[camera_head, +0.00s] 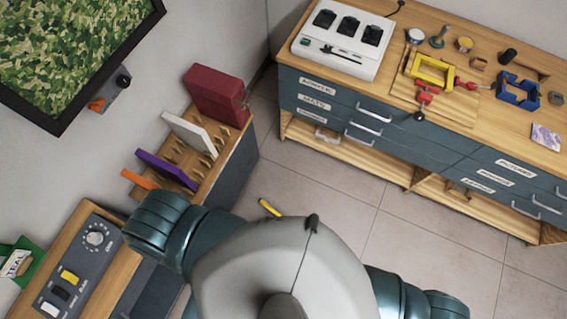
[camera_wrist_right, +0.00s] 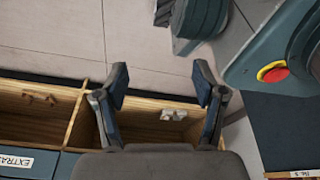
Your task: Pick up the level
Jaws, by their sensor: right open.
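A thin yellow object with a dark end (camera_head: 269,207) lies on the floor, partly hidden behind my grey body. It may be the level, but it is too small to be sure. My right gripper (camera_wrist_right: 161,84) is open and empty in the right wrist view, its two dark fingers spread apart. Floor tiles and a wooden cabinet's open compartments show behind the fingers. The yellow object does not show in that view. Neither gripper shows in the head view.
A wooden bench (camera_head: 398,52) with dark drawers stands at the right. It holds a white charger box (camera_head: 340,45), a yellow frame (camera_head: 432,68) and a blue frame (camera_head: 517,91). A wooden rack (camera_head: 182,157) and control panel (camera_head: 92,250) stand left.

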